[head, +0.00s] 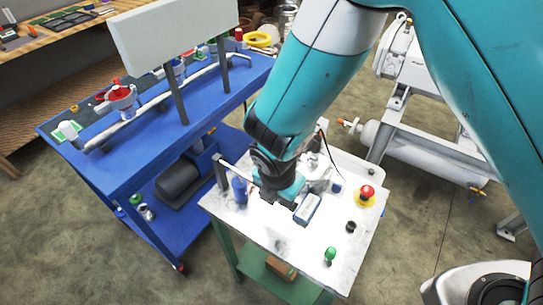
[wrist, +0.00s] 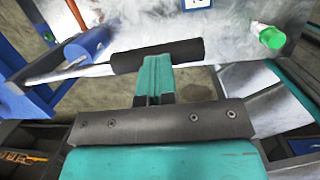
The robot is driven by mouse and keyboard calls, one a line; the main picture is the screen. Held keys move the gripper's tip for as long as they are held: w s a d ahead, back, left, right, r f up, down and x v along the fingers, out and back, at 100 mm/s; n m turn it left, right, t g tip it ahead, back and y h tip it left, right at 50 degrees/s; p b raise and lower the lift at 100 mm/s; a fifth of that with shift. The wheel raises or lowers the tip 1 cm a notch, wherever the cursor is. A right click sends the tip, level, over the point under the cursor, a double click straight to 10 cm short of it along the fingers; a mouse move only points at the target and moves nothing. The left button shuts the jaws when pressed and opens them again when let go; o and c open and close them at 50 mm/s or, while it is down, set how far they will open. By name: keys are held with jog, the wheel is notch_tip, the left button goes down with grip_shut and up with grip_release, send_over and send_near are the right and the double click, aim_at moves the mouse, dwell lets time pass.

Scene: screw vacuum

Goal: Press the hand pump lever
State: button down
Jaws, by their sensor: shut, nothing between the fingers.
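The hand pump lever's black cylindrical grip (wrist: 158,55) lies across the wrist view, with a pale metal rod running from it to the left. My gripper (wrist: 155,76) is shut and empty, its teal fingers ending right at the middle of the grip. In the head view my gripper (head: 290,195) is low over the white cart top (head: 262,226). My arm and gripper hide much of the lever there.
A red emergency button (head: 367,191) and a green button (head: 330,254) stand on the cart top. A blue cylinder (wrist: 88,45) is left of the grip. A small display box (head: 307,208) is close to my gripper. A blue cart (head: 110,170) stands at left.

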jog(key=d+p+v, duration=0.1)
jog(key=v, duration=1.3)
jog(key=shift+s+a, duration=0.15)
jog(key=shift+s, duration=0.05)
dwell(0.5)
jog(key=s+d+r+m+g+y, duration=0.1)
jog(key=s+d+r+m, duration=0.4)
jog(key=m, duration=0.6)
jog(key=s+d+r+m+g+y, duration=0.1)
jog(key=s+d+r+m+y, duration=0.3)
jog(key=r+m, duration=0.5)
jog(key=s+d+m, duration=0.1)
jog(key=d, duration=0.1)
jog(key=shift+s+d+m, duration=0.3)
jog(key=shift+s+m, duration=0.1)
